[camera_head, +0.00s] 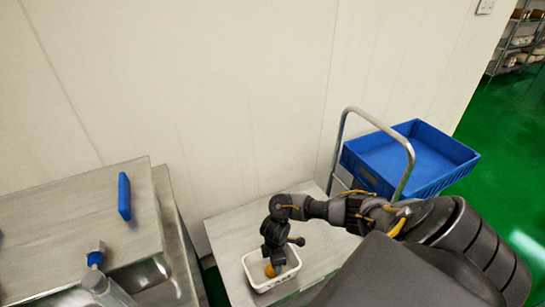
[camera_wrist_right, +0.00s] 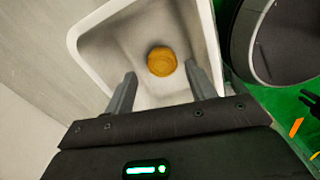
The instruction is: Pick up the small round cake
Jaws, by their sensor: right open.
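The small round cake (camera_wrist_right: 161,61) is golden brown and lies on the bottom of a white square container (camera_wrist_right: 118,72). In the head view the container (camera_head: 291,275) stands on a metal table, and a bit of the cake (camera_head: 269,270) shows under my right gripper (camera_head: 271,258). In the right wrist view my right gripper (camera_wrist_right: 160,88) is open, with its fingers apart at the container's near side. The cake sits a little beyond the fingertips, between their lines, and they do not appear to touch it. My left gripper is not in view.
A blue crate (camera_head: 430,150) on a trolley stands at right. Another metal surface (camera_head: 75,215) at left holds a blue object (camera_head: 124,196). A wall closes the back.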

